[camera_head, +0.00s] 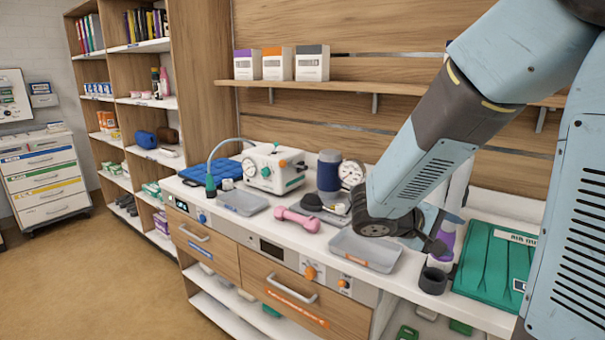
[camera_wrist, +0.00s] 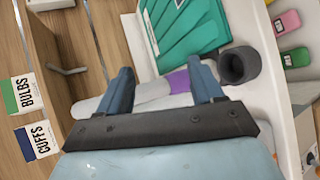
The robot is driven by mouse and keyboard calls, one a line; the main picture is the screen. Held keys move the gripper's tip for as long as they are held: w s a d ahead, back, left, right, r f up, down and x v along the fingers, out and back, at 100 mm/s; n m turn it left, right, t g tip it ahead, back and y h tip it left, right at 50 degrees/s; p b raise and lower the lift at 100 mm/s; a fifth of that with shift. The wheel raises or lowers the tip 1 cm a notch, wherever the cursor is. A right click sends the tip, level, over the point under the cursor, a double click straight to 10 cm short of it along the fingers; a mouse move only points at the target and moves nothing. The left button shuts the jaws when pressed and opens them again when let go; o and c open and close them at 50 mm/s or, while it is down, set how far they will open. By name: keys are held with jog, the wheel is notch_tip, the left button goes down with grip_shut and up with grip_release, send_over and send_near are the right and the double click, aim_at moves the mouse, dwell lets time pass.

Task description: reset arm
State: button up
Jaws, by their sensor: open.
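My gripper (camera_wrist: 163,88) is open, with its two blue fingers spread apart in the wrist view. A whitish bottle with a purple band (camera_wrist: 180,82) shows between and beyond the fingers; I cannot tell whether they touch it. In the head view my arm comes in from the upper right over the counter, and its dark wrist joint hides most of the gripper. The purple and white bottle (camera_head: 446,238) stands partly hidden beside the gripper there.
A dark cup (camera_wrist: 238,66) and a green case (camera_wrist: 186,28) are close by. In the head view, a grey tray (camera_head: 365,252), pink dumbbell (camera_head: 297,219) and white device (camera_head: 273,168) occupy the counter. A shelf with boxes (camera_head: 311,63) runs behind. Open floor lies left.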

jog(key=s+a+r+m+g+y, duration=0.1)
jog(key=s+r+m+g+y, duration=0.2)
jog(key=s+y, duration=0.45)
jog(key=s+a+r+m+t+y, duration=0.1)
jog(key=s+a+r+t+y, duration=0.4)
jog(key=a+r, duration=0.1)
jog(key=shift+s+a+r+m, duration=0.15)
jog(key=shift+s+a+m, duration=0.1)
jog(key=shift+s+m, duration=0.15)
jog(key=shift+d, duration=0.1)
dwell(0.6)
